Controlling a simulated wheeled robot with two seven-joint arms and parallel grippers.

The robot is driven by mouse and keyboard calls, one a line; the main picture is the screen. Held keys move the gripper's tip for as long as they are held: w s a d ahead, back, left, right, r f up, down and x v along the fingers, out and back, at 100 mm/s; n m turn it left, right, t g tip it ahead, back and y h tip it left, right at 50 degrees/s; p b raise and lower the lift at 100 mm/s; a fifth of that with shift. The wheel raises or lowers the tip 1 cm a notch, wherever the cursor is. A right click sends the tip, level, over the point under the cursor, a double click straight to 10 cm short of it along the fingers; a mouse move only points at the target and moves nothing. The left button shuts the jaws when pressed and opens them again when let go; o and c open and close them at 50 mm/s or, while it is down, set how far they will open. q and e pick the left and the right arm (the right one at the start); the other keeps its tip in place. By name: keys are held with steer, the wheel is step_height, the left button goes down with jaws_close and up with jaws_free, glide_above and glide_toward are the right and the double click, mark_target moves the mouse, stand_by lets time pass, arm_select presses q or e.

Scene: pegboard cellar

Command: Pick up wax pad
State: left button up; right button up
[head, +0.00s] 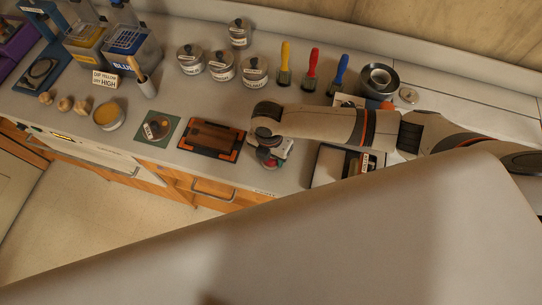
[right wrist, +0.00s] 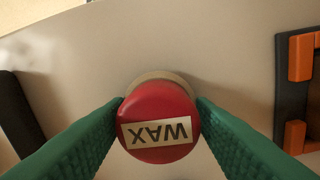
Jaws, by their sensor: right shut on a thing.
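The wax pad (right wrist: 160,122) is a round red knob with a pale "WAX" label, upside down in the right wrist view, and a beige base behind it. My right gripper (right wrist: 158,125) has its green fingers closed on the knob from both sides. In the head view the right gripper (head: 270,157) points down at the counter's front part, just right of the orange-cornered dark tray. My wrist mostly hides the pad there. I cannot tell whether its base touches the counter. My left gripper is not in view.
Left of the gripper lie the orange-cornered tray (head: 212,138) and a green mat (head: 152,129). A dark-framed tray (head: 333,168) is close on the right. Labelled tins (head: 222,66) and coloured brushes (head: 310,70) stand behind. The counter's front edge is near.

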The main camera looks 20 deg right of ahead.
step_height(320, 180, up, 10)
steer(key=shift+f+b, duration=0.1)
steer(key=shift+b, duration=1.05)
steer(key=shift+o, duration=1.1)
steer(key=shift+c, duration=1.1)
